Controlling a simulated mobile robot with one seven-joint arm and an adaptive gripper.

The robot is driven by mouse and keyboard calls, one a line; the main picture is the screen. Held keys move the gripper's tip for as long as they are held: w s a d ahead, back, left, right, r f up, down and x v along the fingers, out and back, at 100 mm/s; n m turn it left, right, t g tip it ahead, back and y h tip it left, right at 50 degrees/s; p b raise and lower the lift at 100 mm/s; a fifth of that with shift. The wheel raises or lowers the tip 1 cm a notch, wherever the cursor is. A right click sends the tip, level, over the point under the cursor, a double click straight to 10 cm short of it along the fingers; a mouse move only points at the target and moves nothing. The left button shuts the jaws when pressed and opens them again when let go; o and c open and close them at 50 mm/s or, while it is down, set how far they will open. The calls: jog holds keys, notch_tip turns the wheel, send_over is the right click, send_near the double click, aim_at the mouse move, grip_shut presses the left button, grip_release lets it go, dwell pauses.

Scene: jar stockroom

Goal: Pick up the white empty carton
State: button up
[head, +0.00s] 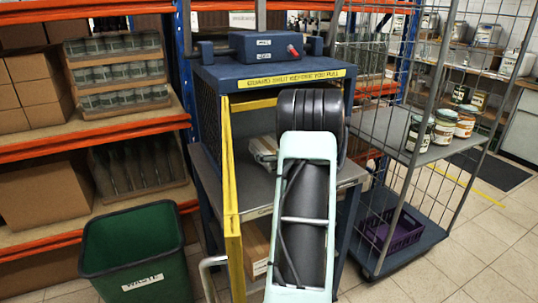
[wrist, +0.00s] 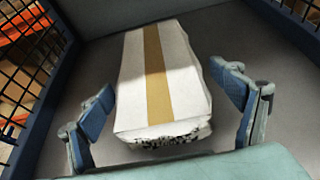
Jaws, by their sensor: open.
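A white carton (wrist: 186,75) with a tan stripe along its top lies on a grey shelf inside a caged blue unit. Its near end shows a dark speckled patch, and I cannot tell whether it is empty. In the head view, a pale carton (head: 262,148) shows on the shelf, partly hidden by my arm. My gripper (wrist: 163,85) is open, with one blue-padded finger on each side of the carton's near half. Gaps show between both fingers and the carton in the wrist view.
The blue unit (head: 215,76) has mesh sides and a yellow-edged guard (head: 231,190) standing open beside my arm. A green waste bin (head: 138,255) stands at left. A wire cage trolley (head: 425,240) with jars stands at right. A brown box (head: 257,250) sits below the shelf.

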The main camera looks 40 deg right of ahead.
jog(key=x, duration=0.4)
jog(key=shift+w, duration=0.25)
jog(key=shift+a, duration=0.1)
jog(key=c, duration=1.3)
